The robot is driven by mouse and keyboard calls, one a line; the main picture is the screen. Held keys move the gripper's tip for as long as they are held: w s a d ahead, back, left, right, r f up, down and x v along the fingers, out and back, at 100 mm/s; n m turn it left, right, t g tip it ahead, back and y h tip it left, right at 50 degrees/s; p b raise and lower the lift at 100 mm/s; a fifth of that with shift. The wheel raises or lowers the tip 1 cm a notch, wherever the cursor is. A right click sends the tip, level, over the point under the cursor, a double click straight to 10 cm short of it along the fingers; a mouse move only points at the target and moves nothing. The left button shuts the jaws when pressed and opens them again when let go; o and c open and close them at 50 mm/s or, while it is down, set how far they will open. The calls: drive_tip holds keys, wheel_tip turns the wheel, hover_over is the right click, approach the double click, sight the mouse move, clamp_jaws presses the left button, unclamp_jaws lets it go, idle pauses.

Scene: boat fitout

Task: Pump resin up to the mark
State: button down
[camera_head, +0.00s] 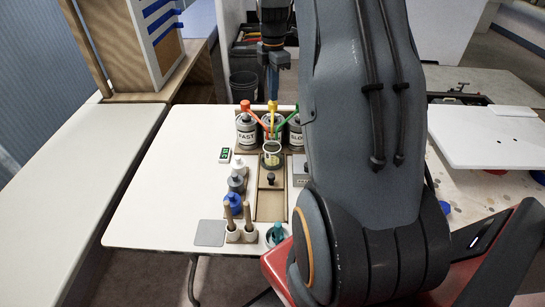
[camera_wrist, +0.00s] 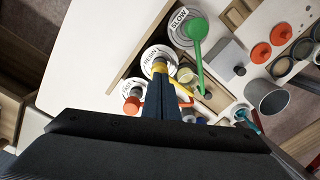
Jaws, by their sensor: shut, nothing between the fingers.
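The resin can (camera_wrist: 150,53) stands in the middle of a row of three, with a yellow pump (camera_head: 272,105) on top. My gripper (camera_head: 273,92) points down with its fingers shut and empty, right at the top of the yellow pump. In the wrist view the fingers (camera_wrist: 168,106) overlap the pump head; I cannot tell whether they touch it. A clear cup (camera_head: 271,154) stands in front of the resin can and also shows in the wrist view (camera_wrist: 186,75). Its mark and fill level are too small to read.
The FAST can (camera_head: 246,140) with an orange pump is on the left, the SLOW can (camera_wrist: 180,22) with a green pump on the right. A grey box (camera_wrist: 230,60), a green-display device (camera_head: 225,155), small bottles and wooden-handled brushes (camera_head: 248,222) stand nearby. The left table is clear.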

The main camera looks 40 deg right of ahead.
drive_tip(key=shift+f, duration=0.2)
drive_tip(key=shift+f+b, duration=0.5)
drive_tip(key=shift+f, duration=1.25)
drive_tip(key=shift+r, duration=0.2)
drive_tip(key=shift+r+p, duration=1.45)
drive_tip(key=shift+r, duration=0.3)
drive_tip(key=shift+r+p, duration=1.25)
drive_tip(key=shift+r, duration=0.3)
